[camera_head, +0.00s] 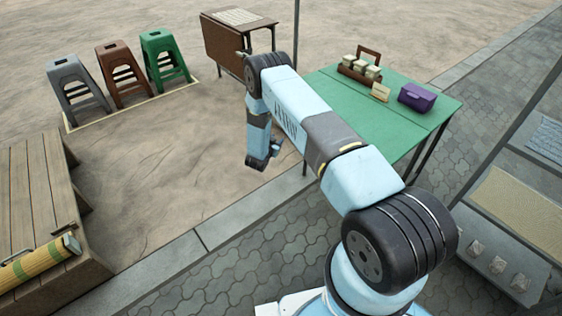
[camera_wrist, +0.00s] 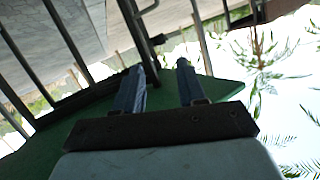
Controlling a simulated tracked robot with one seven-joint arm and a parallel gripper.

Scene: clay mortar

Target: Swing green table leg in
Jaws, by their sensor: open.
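The green folding table (camera_head: 375,120) stands upright at the right of the head view. Dark thin legs (camera_head: 425,150) show under its right side; its left side is partly behind my arm. My gripper (camera_head: 276,147) is low beside the table's left edge in the head view, small and partly hidden by my wrist. In the wrist view my gripper (camera_wrist: 160,66) is open, with nothing between its fingers. A green panel of the table (camera_wrist: 70,140) lies behind the fingers there, and dark metal bars (camera_wrist: 135,35) run beyond the fingertips. I cannot tell which bar is which leg.
A brown folded table (camera_head: 225,45) stands behind. Several stools stand at left; a wooden platform (camera_head: 40,200) is at lower left. Sandy ground between is clear.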

